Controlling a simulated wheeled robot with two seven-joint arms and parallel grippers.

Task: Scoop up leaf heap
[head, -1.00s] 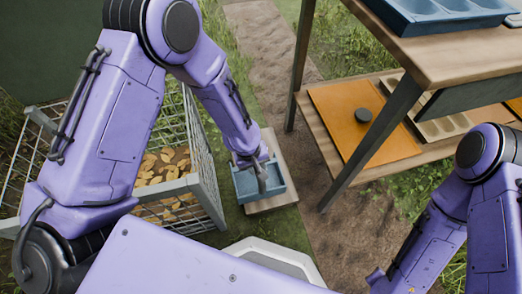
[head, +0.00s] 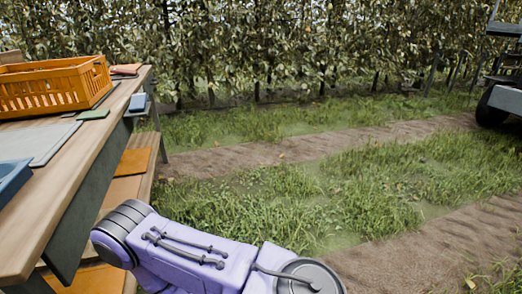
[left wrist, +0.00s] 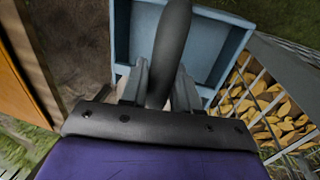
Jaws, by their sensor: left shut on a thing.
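In the left wrist view my left gripper (left wrist: 160,86) is shut on the dark handle (left wrist: 173,40) of a blue-grey scoop (left wrist: 206,36). The scoop's tray lies just beyond the fingers, and its visible inside looks bare. The handle hides part of the tray. In the head view neither the leaves, the scoop nor my left gripper shows. My right gripper is out of view.
In the head view a wooden workbench (head: 112,100) stands at the left with an orange crate (head: 60,86) on it. Grass (head: 300,205) and dirt tracks (head: 300,150) lie open in the middle. Trees line the back. A vehicle (head: 500,95) stands at the far right.

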